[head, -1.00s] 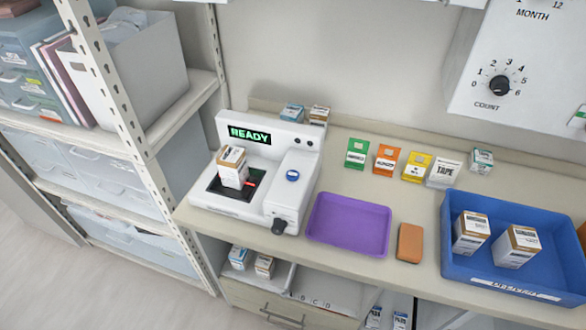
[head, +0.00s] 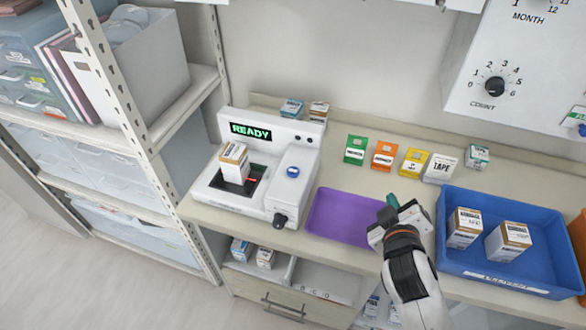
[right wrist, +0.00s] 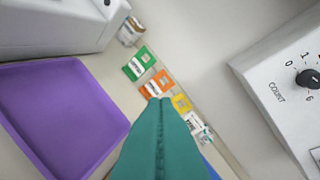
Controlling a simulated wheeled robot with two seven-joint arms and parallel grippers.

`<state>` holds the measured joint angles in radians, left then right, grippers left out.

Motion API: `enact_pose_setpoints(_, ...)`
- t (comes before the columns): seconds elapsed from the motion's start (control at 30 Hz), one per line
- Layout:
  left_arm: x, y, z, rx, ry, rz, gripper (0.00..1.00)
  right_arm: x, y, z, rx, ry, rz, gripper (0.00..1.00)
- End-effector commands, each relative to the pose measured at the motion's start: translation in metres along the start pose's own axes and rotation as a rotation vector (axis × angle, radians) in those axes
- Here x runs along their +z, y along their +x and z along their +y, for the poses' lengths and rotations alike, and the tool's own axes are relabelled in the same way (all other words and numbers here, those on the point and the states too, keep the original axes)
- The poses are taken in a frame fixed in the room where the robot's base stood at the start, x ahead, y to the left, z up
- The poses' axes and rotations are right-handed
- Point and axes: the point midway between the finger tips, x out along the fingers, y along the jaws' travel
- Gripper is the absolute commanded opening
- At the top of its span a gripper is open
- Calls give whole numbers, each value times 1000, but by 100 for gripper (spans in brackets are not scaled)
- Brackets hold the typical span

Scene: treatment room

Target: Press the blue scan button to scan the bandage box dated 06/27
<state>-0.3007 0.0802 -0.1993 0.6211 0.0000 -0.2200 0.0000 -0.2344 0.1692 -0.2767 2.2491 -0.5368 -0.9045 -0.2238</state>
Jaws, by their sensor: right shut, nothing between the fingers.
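The white scanner (head: 225,205) stands on the counter with a green READY display (head: 257,133). A white and brown bandage box (head: 234,163) sits on its dark scan plate, with a red light beside it; its date is too small to read. The blue scan button (head: 293,171) is on the raised right part of the scanner. My right gripper (head: 392,206) is over the right edge of the purple tray, right of the button and apart from it. Its green fingers (right wrist: 165,140) are closed together and empty. My left gripper is not in view.
The purple tray (head: 331,222) lies right of the scanner. A blue bin (head: 478,269) at the right holds two similar boxes. Green (head: 355,150), orange (head: 384,155) and yellow (head: 414,162) packets and a TAPE box (head: 440,169) line the back. Shelving (head: 187,107) stands at the left.

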Motion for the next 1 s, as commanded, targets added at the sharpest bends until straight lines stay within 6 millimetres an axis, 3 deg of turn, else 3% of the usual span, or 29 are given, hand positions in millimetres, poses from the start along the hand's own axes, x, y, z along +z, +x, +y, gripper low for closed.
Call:
enact_pose_setpoints(0.03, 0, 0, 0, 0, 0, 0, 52, 23, 7, -12, -65, -70, -79, 0)
enact_pose_setpoints(0.2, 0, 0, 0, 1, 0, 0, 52, 102, 14, -41, -285, -346, -343, 0)
enact_pose_setpoints(0.33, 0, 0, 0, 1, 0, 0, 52, 166, 7, -48, -462, -601, -552, 0)
enact_pose_setpoints(0.47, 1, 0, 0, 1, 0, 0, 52, 228, -8, -38, -648, -910, -772, 0)
enact_pose_setpoints(0.6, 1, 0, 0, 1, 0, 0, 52, 282, -25, 0, -857, -1338, -1028, 0)
enact_pose_setpoints(0.77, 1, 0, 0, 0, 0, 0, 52, 301, -21, 57, -1027, -1897, -1292, 0)
enact_pose_setpoints(0.93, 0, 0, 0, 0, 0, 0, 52, 277, 20, 93, -1043, -2513, -1503, 0)
enact_pose_setpoints(0.97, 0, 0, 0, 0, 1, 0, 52, 271, 29, 94, 992, 2526, 1478, 0)
enact_pose_setpoints(1.0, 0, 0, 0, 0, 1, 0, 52, 262, 40, 94, 898, 2473, 1411, 0)
